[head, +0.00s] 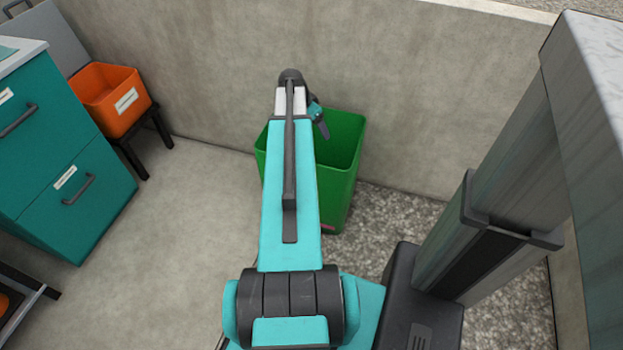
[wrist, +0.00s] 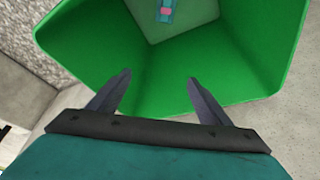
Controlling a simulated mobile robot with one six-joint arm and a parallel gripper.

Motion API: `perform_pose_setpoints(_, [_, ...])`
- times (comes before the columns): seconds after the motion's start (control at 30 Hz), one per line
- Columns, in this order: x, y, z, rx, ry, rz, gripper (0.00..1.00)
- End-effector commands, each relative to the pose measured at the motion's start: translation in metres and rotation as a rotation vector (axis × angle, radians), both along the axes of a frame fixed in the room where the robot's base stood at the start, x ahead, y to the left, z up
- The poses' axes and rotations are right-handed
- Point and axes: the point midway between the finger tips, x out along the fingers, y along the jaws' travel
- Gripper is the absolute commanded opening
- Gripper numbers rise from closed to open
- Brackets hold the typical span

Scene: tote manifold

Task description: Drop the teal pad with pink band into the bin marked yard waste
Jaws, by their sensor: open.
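The teal pad with a pink band (wrist: 166,12) lies on the floor inside a green bin (wrist: 235,45), at the top of the wrist view. My gripper (wrist: 159,76) is open and empty, with its fingers spread over the bin's near side and apart from the pad. In the head view the green bin (head: 340,185) stands against the wall, partly hidden behind my arm. My gripper (head: 320,122) shows there over the bin's opening. A small reddish mark sits low on the bin's front, too small to read. The pad is hidden in the head view.
An orange bin (head: 108,97) with a white label stands on a dark stool (head: 147,142) at the left. A teal drawer cabinet (head: 65,165) is at the far left. A concrete wall (head: 400,90) runs behind the green bin. Floor between cabinet and green bin is clear.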

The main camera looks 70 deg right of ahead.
Motion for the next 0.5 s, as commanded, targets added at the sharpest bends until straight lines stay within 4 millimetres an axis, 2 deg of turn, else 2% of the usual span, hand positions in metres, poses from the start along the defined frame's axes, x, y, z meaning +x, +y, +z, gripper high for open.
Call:
perform_pose_setpoints(0.27, [0.003, 0.004, 0.012, -0.001, 0.0, 0.0, 0.72])
perform_pose_setpoints(0.5, [0.008, 0.015, 0.042, -0.002, -0.001, 0.001, 0.72])
